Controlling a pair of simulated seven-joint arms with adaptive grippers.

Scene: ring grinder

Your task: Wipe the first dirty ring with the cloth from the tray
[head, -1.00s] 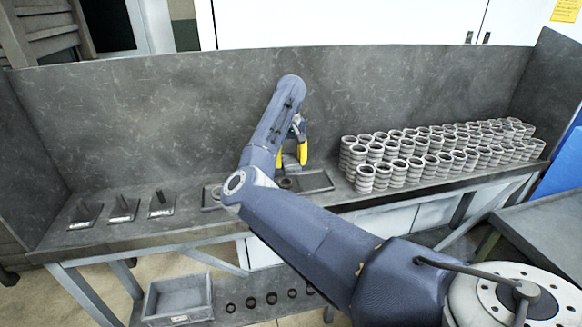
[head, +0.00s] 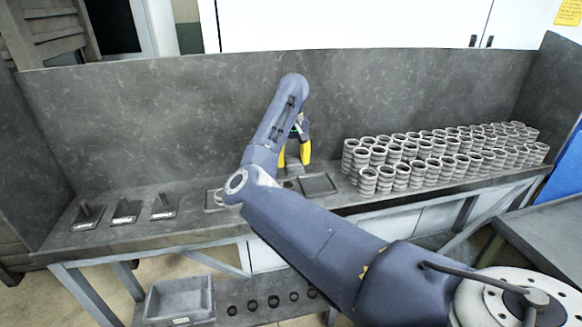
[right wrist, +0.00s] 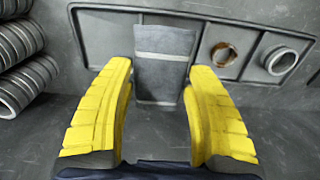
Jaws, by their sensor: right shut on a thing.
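My right gripper (head: 294,158) has yellow fingers and is over the tray on the workbench. In the right wrist view the gripper (right wrist: 160,72) is shut on a grey cloth (right wrist: 165,55), which hangs between the fingertips with a lighter band across it. The shallow grey tray (head: 335,188) lies below and also shows in the right wrist view (right wrist: 248,72). In it, one dirty ring (right wrist: 230,53) has a rusty brown inside, and a paler grey ring (right wrist: 282,61) lies beside it. My arm hides part of the tray in the head view. My left gripper is not in view.
Many stacked grey rings (head: 440,155) fill the bench to the right of the tray. Labelled stands with pegs (head: 126,210) are at the left. A back wall (head: 180,120) runs behind the bench. A grey bin (head: 178,298) is on the lower shelf.

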